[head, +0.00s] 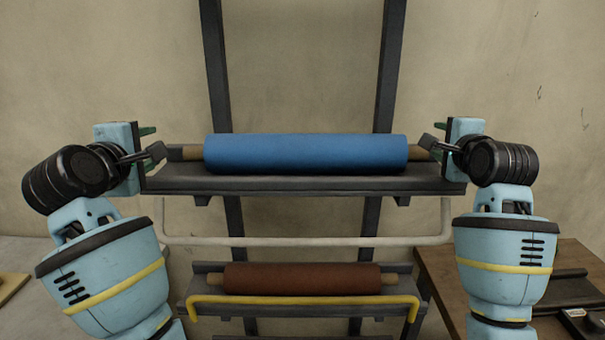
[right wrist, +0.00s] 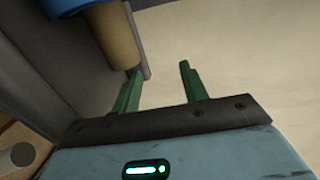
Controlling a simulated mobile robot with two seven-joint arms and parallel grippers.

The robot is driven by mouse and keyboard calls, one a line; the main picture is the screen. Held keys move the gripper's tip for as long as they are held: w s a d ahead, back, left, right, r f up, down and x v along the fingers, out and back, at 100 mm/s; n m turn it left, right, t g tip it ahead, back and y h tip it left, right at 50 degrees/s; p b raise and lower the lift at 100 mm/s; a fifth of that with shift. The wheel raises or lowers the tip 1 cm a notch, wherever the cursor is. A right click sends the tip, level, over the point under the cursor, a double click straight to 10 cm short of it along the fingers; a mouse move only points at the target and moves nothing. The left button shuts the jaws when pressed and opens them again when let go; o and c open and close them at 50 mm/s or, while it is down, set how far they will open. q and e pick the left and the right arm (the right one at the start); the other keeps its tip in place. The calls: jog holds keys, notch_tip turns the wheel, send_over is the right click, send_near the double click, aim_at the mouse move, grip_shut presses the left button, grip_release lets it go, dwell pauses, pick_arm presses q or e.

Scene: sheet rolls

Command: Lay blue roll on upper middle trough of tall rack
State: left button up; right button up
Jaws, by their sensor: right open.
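The blue roll (head: 305,153) lies level along the upper trough (head: 300,185) of the tall dark rack, with a tan core end showing on each side. The right wrist view shows its blue edge (right wrist: 70,5) and the tan core (right wrist: 115,38). My right gripper (right wrist: 160,68) is open and empty; one green finger is close beside the core end, and contact cannot be told. My left gripper (head: 150,140) is at the roll's left end, its green fingers partly hidden by its wrist parts; they look apart and clear of the core.
A brown roll (head: 302,278) lies on a lower trough behind a yellow bar (head: 305,300). A pale bar (head: 300,241) runs below the upper trough. A wooden table (head: 450,270) with dark items stands at right, and a pale surface (head: 30,255) at left.

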jog(key=s+r, duration=0.2)
jog(key=s, duration=1)
pick_arm(q)
jog(key=shift+s+f, duration=0.1)
jog(key=shift+f, duration=0.05)
dwell(0.3)
